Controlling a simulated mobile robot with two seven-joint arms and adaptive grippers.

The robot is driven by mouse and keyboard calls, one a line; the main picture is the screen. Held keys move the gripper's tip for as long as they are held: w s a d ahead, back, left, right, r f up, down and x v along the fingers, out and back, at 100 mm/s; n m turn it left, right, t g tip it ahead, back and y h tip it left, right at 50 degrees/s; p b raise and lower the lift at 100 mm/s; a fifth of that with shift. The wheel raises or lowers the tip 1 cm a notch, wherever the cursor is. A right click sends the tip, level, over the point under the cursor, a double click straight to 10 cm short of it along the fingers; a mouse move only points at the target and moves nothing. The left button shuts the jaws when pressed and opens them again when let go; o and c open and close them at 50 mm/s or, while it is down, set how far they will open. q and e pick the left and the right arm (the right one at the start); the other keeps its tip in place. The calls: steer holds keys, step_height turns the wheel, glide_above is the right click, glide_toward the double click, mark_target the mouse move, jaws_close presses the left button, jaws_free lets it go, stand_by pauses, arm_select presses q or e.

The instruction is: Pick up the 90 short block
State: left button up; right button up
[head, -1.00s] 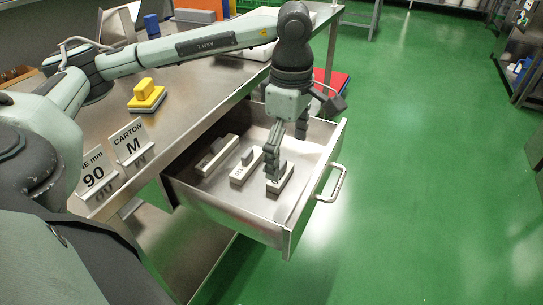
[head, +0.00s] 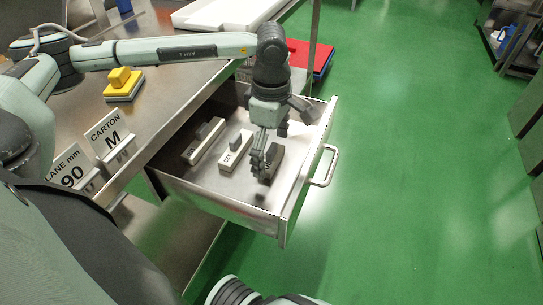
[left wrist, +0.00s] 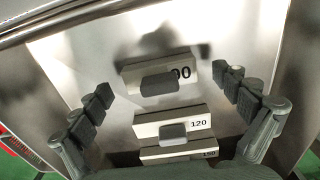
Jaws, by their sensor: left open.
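The 90 short block (left wrist: 160,75) is a pale bar with a dark grey grip on top. It lies in the open drawer, and its number is partly hidden by the grip in the left wrist view. In the head view this block (head: 276,158) is partly hidden behind my fingers. My left gripper (head: 263,165) is open and points down over it. In the left wrist view the fingers stand apart on either side of the block, with nothing between them gripped. My right gripper is not in view.
The 120 block (left wrist: 172,125) and the 150 block (left wrist: 178,153) lie beside it in the steel drawer (head: 215,200). The drawer walls surround the blocks.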

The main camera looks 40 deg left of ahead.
arm_select(q)
steer(key=shift+f, duration=0.1)
steer(key=shift+c, duration=0.5)
steer(key=c, duration=1.2)
